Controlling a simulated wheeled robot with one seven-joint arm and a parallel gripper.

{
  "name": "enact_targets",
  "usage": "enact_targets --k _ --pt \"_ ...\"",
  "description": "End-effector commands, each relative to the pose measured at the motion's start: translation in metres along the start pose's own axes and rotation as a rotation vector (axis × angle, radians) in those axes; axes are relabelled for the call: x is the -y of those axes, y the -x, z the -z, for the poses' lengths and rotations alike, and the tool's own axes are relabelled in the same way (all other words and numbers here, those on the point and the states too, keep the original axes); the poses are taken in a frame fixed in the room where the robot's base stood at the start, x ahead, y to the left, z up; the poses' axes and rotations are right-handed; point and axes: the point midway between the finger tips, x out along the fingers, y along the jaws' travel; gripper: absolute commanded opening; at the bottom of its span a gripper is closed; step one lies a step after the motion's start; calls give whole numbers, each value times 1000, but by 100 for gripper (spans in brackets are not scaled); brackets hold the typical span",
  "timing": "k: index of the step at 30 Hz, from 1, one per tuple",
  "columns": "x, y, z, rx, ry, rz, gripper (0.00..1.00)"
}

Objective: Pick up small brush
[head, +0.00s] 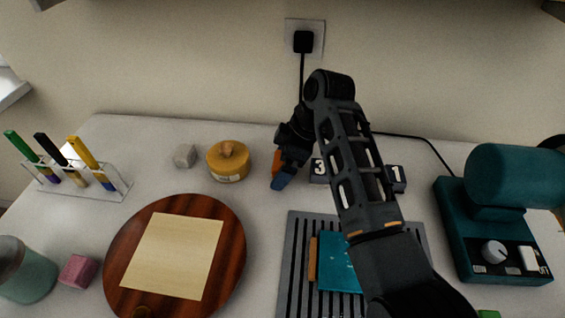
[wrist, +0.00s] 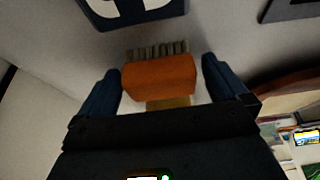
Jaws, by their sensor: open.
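The small brush has an orange body (wrist: 158,78) with a row of grey-brown bristles along its far edge and a yellowish part on the near side. In the wrist view it lies between the two dark blue fingers of my gripper (wrist: 161,70), with a gap on each side. In the head view only a bit of the orange brush (head: 277,160) shows on the counter, mostly behind my gripper (head: 282,180). My gripper is open, low over the counter and around the brush. Whether a finger touches it cannot be told.
Dark number blocks (head: 397,178) stand just right of my gripper, partly behind my arm. A round wooden board (head: 232,245), slatted grey mat (head: 289,260) and teal machine (head: 465,240) fill the front.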

Motion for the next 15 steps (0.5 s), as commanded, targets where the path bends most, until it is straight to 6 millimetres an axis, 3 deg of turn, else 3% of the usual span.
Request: enact_targets --k 8,15 --pt "0 -3 0 0 1 -1 99" --pt "0 -2 0 0 1 -1 76"
